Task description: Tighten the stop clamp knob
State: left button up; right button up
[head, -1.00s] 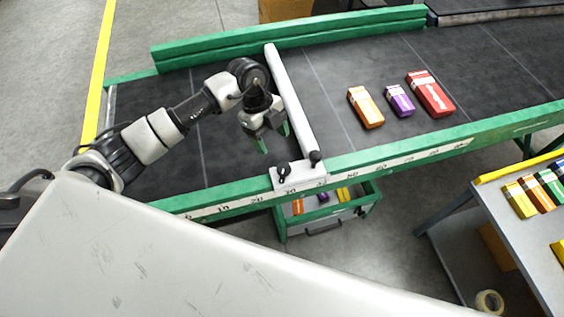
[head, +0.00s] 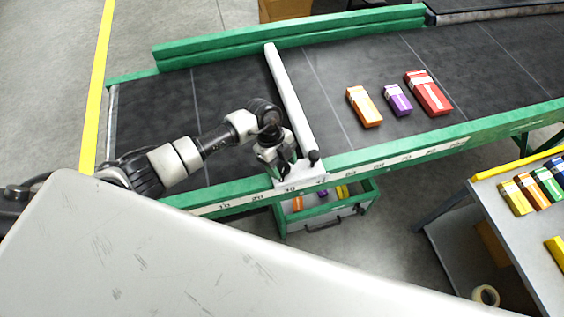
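The stop is a white bar (head: 290,98) lying across the dark conveyor belt. Its white clamp block (head: 312,176) sits on the green front rail with the printed scale. A black knob (head: 314,156) shows at the block's right top, beside the bar's end. A second small dark part on the block's left is largely covered by my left gripper (head: 284,168). That gripper points down at the left side of the block; its fingertips are small and partly hidden, so I cannot tell whether they are open, shut or touching. My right gripper is out of view.
An orange box (head: 364,106), a purple box (head: 397,99) and a red box (head: 428,92) lie on the belt right of the bar. A green-framed drawer (head: 326,215) is below the rail. A side table (head: 535,225) with coloured boxes stands at right.

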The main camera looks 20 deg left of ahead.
pick_arm(q)
jog(key=c, duration=0.7)
jog(key=shift+o, duration=0.2)
